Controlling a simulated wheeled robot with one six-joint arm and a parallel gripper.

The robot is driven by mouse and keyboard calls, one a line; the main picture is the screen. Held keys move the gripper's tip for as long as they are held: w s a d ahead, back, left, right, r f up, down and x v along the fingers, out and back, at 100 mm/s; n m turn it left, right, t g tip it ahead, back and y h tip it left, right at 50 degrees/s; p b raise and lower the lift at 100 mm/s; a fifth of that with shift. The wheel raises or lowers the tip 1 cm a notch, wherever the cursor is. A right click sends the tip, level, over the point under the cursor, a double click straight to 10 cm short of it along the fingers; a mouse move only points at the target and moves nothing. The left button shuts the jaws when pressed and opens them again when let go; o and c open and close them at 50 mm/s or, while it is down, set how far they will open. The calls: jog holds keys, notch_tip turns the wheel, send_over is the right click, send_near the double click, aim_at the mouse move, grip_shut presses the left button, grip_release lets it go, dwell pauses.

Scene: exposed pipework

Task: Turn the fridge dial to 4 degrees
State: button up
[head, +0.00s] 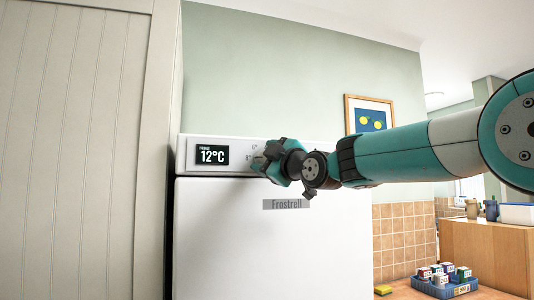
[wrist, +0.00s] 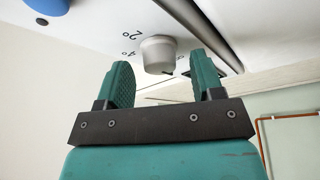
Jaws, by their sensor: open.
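The fridge (head: 270,235) is white with a control strip along its top. Its display (head: 212,155) reads 12°C. The dial (wrist: 158,52) is a pale grey round knob in the wrist view, with printed degree marks beside it; in the head view my gripper hides it. My gripper (head: 266,160) is at the control strip, right of the display. In the wrist view my gripper (wrist: 160,60) is open, one finger on each side of the dial, with visible gaps. Which mark the dial points to cannot be told.
A tall panelled cabinet (head: 75,150) stands close at the left of the fridge. A blue crate of small boxes (head: 443,288) and a yellow sponge (head: 383,290) are on the counter at lower right. A framed picture (head: 369,114) hangs behind my arm.

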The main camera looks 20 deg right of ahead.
jog(key=c, duration=0.9)
jog(key=shift+f+b, duration=0.1)
jog(key=shift+b, duration=0.3)
